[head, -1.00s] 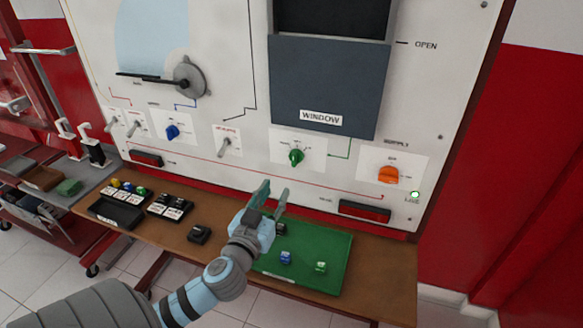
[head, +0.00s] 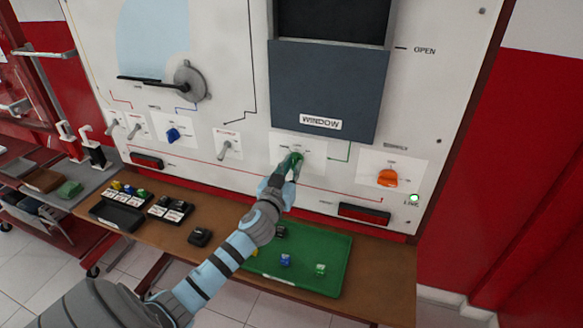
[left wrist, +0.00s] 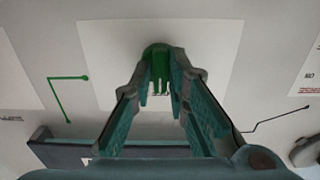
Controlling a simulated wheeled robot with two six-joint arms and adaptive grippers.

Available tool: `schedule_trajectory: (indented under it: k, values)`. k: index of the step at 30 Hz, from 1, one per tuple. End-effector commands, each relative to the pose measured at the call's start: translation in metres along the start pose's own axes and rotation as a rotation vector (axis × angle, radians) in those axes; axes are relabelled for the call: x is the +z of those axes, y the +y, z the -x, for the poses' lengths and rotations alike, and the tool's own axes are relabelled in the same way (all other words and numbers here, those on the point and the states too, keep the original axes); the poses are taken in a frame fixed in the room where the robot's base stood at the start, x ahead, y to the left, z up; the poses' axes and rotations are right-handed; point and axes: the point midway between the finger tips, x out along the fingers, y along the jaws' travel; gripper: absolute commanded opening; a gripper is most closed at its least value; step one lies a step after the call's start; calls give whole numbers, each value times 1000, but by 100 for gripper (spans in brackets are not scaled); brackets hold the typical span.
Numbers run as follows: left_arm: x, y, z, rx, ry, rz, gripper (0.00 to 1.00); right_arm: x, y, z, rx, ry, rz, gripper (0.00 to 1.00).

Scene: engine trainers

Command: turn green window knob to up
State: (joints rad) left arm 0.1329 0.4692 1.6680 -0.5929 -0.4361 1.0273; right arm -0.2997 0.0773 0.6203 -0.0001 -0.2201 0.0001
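The green window knob (head: 297,158) is on a white plate low on the panel, below the sign that reads WINDOW. In the left wrist view the green knob (left wrist: 157,52) shows between the tips of my left gripper (left wrist: 161,85), one finger on each side. In the head view my left gripper (head: 291,168) is up at the knob and partly covers it, so its pointing direction is hard to read. Whether the fingers press on the knob or stand a little apart from it cannot be told. My right gripper is not in view.
The grey window panel (head: 322,90) is above the knob. An orange knob (head: 387,178) is to its right, a toggle switch (head: 225,150) and a blue knob (head: 173,134) to its left. A green tray (head: 325,262) with small blocks lies on the bench below.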

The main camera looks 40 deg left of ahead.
Motion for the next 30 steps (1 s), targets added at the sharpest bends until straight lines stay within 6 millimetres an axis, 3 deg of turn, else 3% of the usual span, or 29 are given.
schedule_trajectory:
  k: [16, 30]
  values:
    - [0, 0, 0, 0, 0, -57, 0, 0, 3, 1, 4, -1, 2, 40]
    - [0, 0, 0, -1, -1, -402, 0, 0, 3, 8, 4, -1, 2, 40]
